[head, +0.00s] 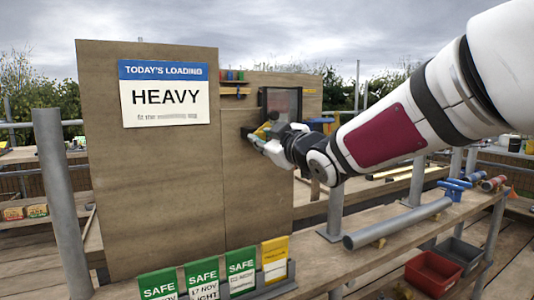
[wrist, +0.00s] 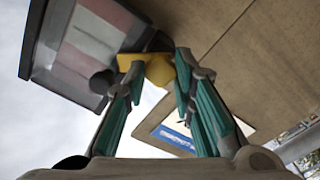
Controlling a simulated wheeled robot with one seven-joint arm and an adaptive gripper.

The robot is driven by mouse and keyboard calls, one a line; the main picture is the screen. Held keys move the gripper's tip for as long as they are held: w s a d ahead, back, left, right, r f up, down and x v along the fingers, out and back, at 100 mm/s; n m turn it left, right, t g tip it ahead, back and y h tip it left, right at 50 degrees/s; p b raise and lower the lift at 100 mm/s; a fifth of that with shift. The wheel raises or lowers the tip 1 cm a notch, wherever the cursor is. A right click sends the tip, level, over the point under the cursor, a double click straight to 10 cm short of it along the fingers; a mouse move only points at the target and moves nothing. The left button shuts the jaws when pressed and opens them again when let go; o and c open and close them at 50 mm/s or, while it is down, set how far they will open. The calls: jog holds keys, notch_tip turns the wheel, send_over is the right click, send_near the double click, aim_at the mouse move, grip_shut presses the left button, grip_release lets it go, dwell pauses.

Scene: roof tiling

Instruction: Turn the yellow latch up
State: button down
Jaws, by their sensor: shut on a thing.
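The yellow latch (wrist: 158,70) sits between my fingertips in the wrist view, by the edge of the wooden board and the dark-framed panel. My gripper (wrist: 154,72) is shut on it, with one finger on each side. In the head view my gripper (head: 258,138) reaches to the right part of the board, just below the dark-framed panel (head: 281,104). The latch shows there only as a small yellow bit (head: 263,130), mostly hidden by my gripper, so its exact angle is hard to tell.
A wooden board (head: 150,190) carries a sign reading HEAVY (head: 165,98). Green SAFE tags (head: 201,278) and a yellow tag (head: 275,258) stand in a rack in front. A grey pipe (head: 398,222) lies on the bench at right. Red and dark bins (head: 433,272) sit below.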

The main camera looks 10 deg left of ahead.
jog(key=n+b, duration=0.5)
jog(key=shift+a+f+n, duration=0.1)
jog(key=shift+f+n, duration=0.05)
jog(key=shift+n, duration=0.25)
jog(key=n+b, duration=0.3)
jog(key=n, duration=0.2)
dwell(0.4)
jog(key=c, duration=1.3)
grip_release()
jog(key=shift+s, duration=0.1)
jog(key=shift+s+d, duration=0.25)
jog(key=shift+d, duration=0.05)
jog(key=v, duration=1.1)
